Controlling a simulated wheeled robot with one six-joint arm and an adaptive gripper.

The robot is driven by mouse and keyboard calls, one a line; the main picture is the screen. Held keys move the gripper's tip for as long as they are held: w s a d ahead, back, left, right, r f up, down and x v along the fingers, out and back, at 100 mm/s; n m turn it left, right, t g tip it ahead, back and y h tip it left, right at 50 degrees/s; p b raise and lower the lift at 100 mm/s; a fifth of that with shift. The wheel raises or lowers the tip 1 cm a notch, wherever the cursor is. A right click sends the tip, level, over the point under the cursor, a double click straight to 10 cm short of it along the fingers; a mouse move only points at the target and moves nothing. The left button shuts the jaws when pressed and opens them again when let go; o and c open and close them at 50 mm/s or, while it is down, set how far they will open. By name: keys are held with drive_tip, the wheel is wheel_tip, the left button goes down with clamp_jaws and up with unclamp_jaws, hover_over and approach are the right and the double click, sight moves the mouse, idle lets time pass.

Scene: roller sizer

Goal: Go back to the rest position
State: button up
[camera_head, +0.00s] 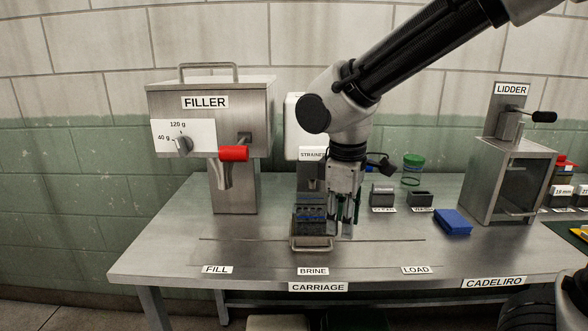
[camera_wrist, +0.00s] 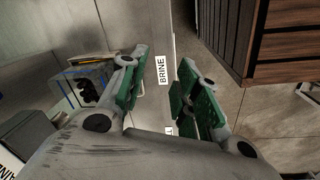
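My gripper (camera_head: 347,226) hangs pointing down over the steel table, just right of the carriage (camera_head: 312,243) at the BRINE label (camera_head: 313,271). In the wrist view its two green-padded fingers (camera_wrist: 160,78) stand apart with nothing between them. The BRINE label shows beyond the gap. The carriage holds a rack with blue edges and dark contents; its contents are too small to tell apart. The gripper's height above the table is hard to judge. My arm partly hides the strainer (camera_head: 310,170).
The filler (camera_head: 210,125) with a red handle stands left, and the lidder (camera_head: 512,180) right. The front strip by LOAD (camera_head: 416,270) is clear.

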drive_tip(key=s+d+r+m+t, duration=0.1)
drive_tip(key=s+d+r+m, duration=0.1)
drive_tip(key=d, duration=0.6)
drive_tip(key=s+d+r+m+t, duration=0.1)
drive_tip(key=s+d+m, duration=0.3)
drive_tip(key=d, duration=0.5)
drive_tip(key=s+d+r+m+t, duration=0.1)
drive_tip(key=s+d+r+m, duration=0.2)
drive_tip(key=d+m, duration=0.4)
drive_tip(key=shift+s+d+r, duration=0.15)
drive_tip(key=shift+s+d, duration=0.35)
drive_tip(key=shift+d, duration=0.3)
